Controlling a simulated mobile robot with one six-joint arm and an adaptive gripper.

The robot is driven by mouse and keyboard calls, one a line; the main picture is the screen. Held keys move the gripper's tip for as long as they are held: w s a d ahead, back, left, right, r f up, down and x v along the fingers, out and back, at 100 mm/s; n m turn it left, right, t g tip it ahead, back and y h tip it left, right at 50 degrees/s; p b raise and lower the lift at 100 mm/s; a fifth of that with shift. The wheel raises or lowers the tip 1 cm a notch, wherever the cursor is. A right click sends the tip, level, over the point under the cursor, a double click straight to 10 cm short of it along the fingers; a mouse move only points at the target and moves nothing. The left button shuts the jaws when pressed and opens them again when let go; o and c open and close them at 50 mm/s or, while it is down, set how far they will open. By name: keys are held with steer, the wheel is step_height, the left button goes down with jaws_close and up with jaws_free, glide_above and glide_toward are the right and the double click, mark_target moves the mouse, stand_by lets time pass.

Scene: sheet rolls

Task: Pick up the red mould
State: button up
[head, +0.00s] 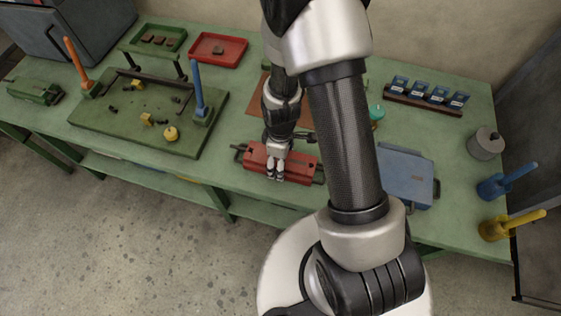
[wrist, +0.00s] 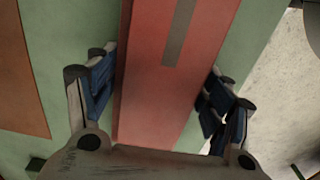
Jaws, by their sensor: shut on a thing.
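The red mould (head: 256,161) is a long red block with dark ends, lying at the front edge of the green table (head: 230,175). In the wrist view the red mould (wrist: 165,75) runs between my fingers, with a grey strip on its top. My gripper (head: 276,172) comes down over its middle from above. In the wrist view my gripper (wrist: 160,95) has its blue-padded fingers on either side of the mould, shut on it. Whether the mould is clear of the table top cannot be told. My arm hides part of the table behind it.
A blue mould (head: 405,178) lies to the right. A dark green board (head: 140,120) with posts and small parts is at the left. A red tray (head: 218,48) and a green tray (head: 158,38) stand at the back. A rack of blue blocks (head: 428,95) is at the back right.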

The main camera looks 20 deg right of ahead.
steer(key=c, duration=1.2)
steer(key=shift+c, duration=0.5)
steer(key=shift+w+r, duration=0.1)
steer(key=shift+r, duration=0.05)
